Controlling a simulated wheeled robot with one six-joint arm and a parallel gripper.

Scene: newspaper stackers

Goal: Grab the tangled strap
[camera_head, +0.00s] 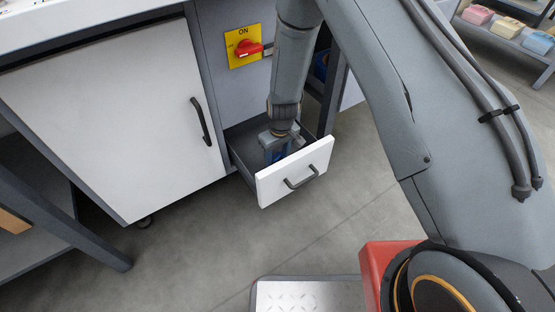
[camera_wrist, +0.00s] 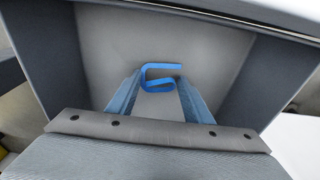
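The blue strap (camera_wrist: 160,67), bent into a hooked loop, lies in the open drawer (camera_head: 296,172), seen in the wrist view against the pale drawer floor. My gripper (camera_wrist: 160,84) reaches down into the drawer, its two fingers apart on either side of the strap. The fingertips are close to the strap's edges; I cannot tell whether they touch it. In the head view my gripper (camera_head: 279,152) is inside the drawer, with a little blue showing near it. The drawer front and my wrist hide most of the strap there.
The drawer walls (camera_wrist: 262,70) stand close around my gripper. A white cabinet door (camera_head: 110,110) is left of the drawer, and a red switch on a yellow plate (camera_head: 244,46) is above it. Shelves with coloured boxes (camera_head: 507,30) stand at the far right.

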